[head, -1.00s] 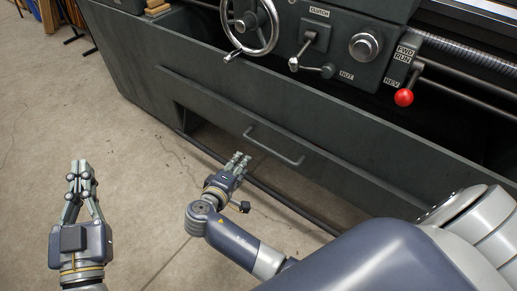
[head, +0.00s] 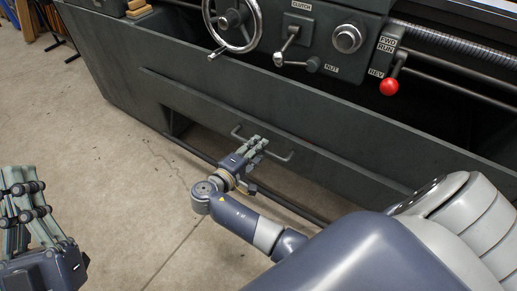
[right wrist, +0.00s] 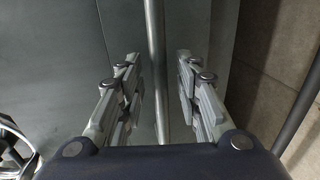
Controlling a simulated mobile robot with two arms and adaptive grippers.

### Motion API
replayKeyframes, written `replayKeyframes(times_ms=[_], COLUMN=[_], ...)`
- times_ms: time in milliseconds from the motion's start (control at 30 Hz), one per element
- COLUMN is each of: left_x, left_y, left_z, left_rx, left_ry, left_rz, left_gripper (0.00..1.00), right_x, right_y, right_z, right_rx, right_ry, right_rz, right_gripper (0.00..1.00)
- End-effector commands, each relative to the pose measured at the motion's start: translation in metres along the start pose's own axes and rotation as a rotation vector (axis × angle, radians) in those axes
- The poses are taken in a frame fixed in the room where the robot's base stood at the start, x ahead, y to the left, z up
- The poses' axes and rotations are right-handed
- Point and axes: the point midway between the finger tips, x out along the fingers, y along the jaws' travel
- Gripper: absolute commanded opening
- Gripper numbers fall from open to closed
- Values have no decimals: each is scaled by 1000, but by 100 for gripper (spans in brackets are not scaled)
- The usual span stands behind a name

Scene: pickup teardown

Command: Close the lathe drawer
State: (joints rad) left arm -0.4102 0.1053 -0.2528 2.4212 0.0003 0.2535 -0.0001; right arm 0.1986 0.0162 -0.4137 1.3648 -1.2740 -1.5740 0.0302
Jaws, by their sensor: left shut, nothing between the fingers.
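The lathe drawer (head: 325,172) is the dark green front panel low on the lathe, with a bar handle (head: 280,158). How far it stands out is hard to tell. My right gripper (head: 258,142) is at the middle of the handle. In the right wrist view, my right gripper (right wrist: 157,80) is open, and the handle bar (right wrist: 155,40) runs between its spread fingers, with a gap on both sides. My left gripper (head: 18,185) is shut and empty above the floor at the lower left, away from the drawer.
The lathe has a handwheel (head: 233,20), levers and a red knob (head: 389,87) above the drawer. A dark rail (head: 205,155) runs low under the drawer. The concrete floor (head: 110,130) is clear at the left.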

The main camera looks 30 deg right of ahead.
Motion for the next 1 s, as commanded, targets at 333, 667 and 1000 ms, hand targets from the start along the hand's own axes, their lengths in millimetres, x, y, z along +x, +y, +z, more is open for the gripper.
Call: replayKeyframes(times_ms=[333, 667, 1000], left_x=[-1, -1, 1], left_y=[2, 2, 0], left_z=[-16, -16, 0], left_rx=[-4, -4, 0], left_ry=[85, 84, -7], left_rz=[3, 3, -1], left_gripper=[0, 0, 0], right_x=[14, 14, 28], right_y=[0, 0, 5], right_z=[0, 0, 0], right_rx=[-1, -1, 0], right_ry=[1, 1, -1], right_rz=[0, 0, 1], right_gripper=[32, 0, 0])
